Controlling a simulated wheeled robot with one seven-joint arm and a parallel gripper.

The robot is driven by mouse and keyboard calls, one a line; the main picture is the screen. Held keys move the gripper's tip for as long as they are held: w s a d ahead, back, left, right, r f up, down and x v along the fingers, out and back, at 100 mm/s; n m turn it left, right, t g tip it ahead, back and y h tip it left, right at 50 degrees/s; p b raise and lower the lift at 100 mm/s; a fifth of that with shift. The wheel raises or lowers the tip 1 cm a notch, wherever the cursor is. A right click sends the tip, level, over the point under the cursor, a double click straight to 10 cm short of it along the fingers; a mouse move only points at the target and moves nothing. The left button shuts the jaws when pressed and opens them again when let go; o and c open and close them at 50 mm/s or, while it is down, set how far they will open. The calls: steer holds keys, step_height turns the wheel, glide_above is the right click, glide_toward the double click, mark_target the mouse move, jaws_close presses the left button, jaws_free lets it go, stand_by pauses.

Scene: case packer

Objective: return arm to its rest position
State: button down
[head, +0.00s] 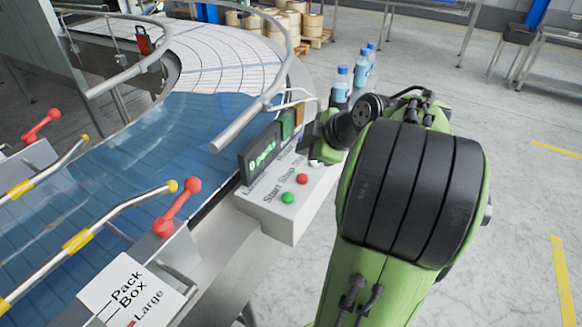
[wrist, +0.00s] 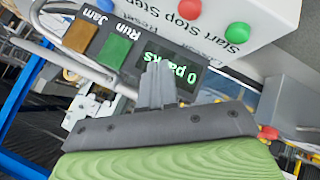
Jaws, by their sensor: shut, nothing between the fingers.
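My green and black arm (head: 410,190) reaches up and forward at the right of the head view, beside the control box. Its end is largely hidden behind the arm links there. In the wrist view my gripper (wrist: 157,75) is shut and empty, its grey fingers together in front of the panel's display. The control box (head: 285,215) carries a green button (head: 287,197) and a red button (head: 302,179). The display (wrist: 172,72) reads "0 packs". I cannot tell whether the fingers touch the panel.
A blue conveyor (head: 100,200) with metal guide rails curves along the left. Red-knobbed levers (head: 180,205) stand at its near edge by a "Pack Box Large" label (head: 130,290). Blue-capped bottles (head: 361,68) stand behind my arm.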

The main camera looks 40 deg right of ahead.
steer(key=s+a+m+g, duration=0.1)
steer(key=s+a+m, duration=0.1)
steer(key=a, duration=0.7)
steer(key=s+a+m+g, duration=0.1)
steer(key=s+a+m, duration=0.15)
steer(key=a, duration=0.75)
steer(key=s+a+f+m+g, duration=0.1)
steer(key=s+a+f+m, duration=0.2)
steer(key=s, duration=0.6)
steer(key=shift+s+a+m+g, duration=0.2)
steer(key=shift+a+m+g, duration=0.1)
steer(key=shift+a+m, duration=0.3)
